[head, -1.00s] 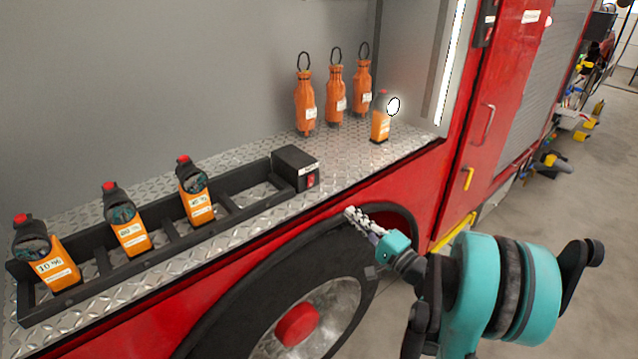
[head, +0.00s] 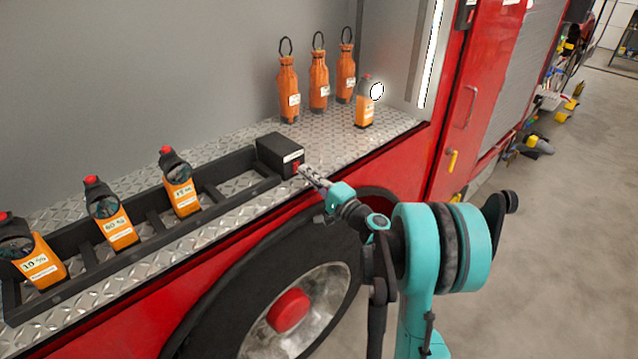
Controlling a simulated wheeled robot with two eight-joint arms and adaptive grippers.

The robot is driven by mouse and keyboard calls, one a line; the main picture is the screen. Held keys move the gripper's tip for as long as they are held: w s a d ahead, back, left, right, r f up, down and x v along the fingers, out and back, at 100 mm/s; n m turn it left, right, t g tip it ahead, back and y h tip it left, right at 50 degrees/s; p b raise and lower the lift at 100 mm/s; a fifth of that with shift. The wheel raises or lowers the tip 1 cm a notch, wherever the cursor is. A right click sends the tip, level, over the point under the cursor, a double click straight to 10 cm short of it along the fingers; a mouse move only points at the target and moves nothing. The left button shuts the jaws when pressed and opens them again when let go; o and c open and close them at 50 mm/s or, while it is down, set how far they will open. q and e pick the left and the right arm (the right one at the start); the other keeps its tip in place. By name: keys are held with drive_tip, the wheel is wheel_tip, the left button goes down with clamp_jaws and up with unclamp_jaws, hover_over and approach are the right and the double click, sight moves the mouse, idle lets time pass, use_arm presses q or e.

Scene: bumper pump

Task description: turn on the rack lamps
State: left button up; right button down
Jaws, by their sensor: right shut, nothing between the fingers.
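A black rack (head: 95,284) lies on the tread-plate shelf and holds three orange lamps with dark heads and red caps: a left one (head: 40,262), a middle one (head: 113,229) and a right one (head: 180,194). Their lenses look dark. A black box (head: 272,149) with a white label sits at the rack's right end. A red switch (head: 297,167) is on its right face, partly hidden. My right gripper (head: 306,173) is shut and empty, its tip at the switch. I cannot tell whether it touches. My left gripper is out of view.
A fourth orange lamp (head: 365,110) with a bright lens stands on the shelf at right. Three orange bottle-shaped items (head: 318,82) with black loops stand behind. The red truck side and tyre (head: 318,287) are below the shelf edge.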

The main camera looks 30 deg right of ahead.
drive_tip(key=shift+w+a+r, duration=0.1)
drive_tip(key=shift+w+a, duration=0.05)
drive_tip(key=shift+w, duration=0.45)
drive_tip(key=shift+w+r+g+p, duration=0.25)
drive_tip(key=shift+r+g+p, duration=0.15)
drive_tip(key=shift+p, duration=0.25)
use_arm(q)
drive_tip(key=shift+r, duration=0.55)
use_arm(e)
drive_tip(key=shift+f, duration=0.25)
